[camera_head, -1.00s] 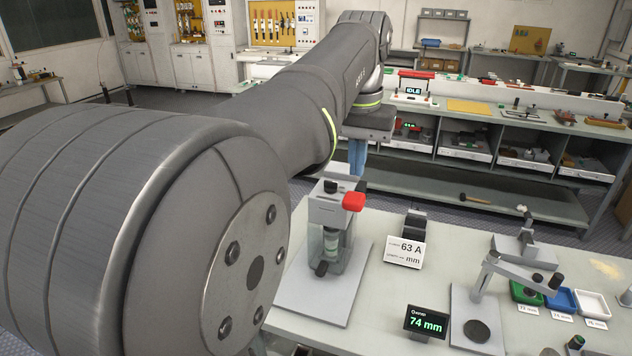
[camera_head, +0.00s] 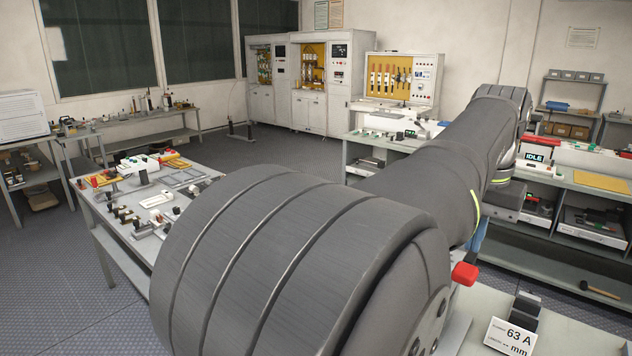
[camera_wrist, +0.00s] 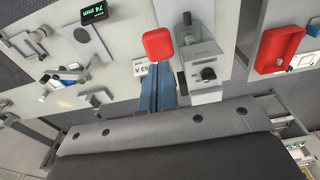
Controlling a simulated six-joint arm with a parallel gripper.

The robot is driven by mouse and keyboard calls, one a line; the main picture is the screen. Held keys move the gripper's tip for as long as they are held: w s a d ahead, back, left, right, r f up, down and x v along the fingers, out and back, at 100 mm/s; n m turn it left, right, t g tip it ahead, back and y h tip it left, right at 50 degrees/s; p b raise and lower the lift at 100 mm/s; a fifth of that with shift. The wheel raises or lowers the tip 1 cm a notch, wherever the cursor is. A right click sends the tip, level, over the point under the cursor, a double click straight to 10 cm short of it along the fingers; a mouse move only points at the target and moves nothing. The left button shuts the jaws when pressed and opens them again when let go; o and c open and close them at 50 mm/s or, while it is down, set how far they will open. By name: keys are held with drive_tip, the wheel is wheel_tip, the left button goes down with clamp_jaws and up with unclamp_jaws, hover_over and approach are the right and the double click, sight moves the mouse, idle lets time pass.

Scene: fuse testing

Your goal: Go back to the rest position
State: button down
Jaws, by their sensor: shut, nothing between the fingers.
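In the head view my large grey arm crosses the middle and right. Its near rounded joint hides most of the bench in front. A red handle (camera_head: 465,273) of the test fixture shows just past that joint. In the wrist view the fixture (camera_wrist: 205,62) stands near the middle, with the red handle (camera_wrist: 158,45) beside it. A wide grey part of my arm fills the bottom of that view.
The 63 A card (camera_head: 510,338) stands on the bench at the lower right. A side table with small parts (camera_head: 95,222) is at left. A display reading 74 mm (camera_wrist: 93,11) and a red tray (camera_wrist: 262,65) lie apart in the wrist view.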

sight(466, 269)
drive_tip(key=shift+s+a+f, duration=0.15)
drive_tip(key=shift+f, duration=0.85)
drive_tip(key=shift+s+a+f, duration=0.1)
drive_tip(key=shift+f, duration=0.85)
drive_tip(key=r, duration=0.4)
drive_tip(key=w+r, duration=0.1)
drive_tip(key=r, duration=0.2)
drive_tip(key=shift+d+r, duration=0.1)
drive_tip(key=shift+d, duration=0.3)
drive_tip(key=shift+s+a+f, duration=0.1)
drive_tip(key=shift+s+f, duration=0.05)
drive_tip(key=shift+f, duration=0.8)
drive_tip(key=shift+s+a+f, duration=0.1)
drive_tip(key=shift+s+f, duration=0.05)
drive_tip(key=shift+f, duration=0.8)
drive_tip(key=shift+r, duration=0.15)
drive_tip(key=shift+s+a+f, duration=0.1)
drive_tip(key=shift+f, duration=0.85)
drive_tip(key=shift+s+a+f, duration=0.1)
drive_tip(key=shift+f, duration=0.8)
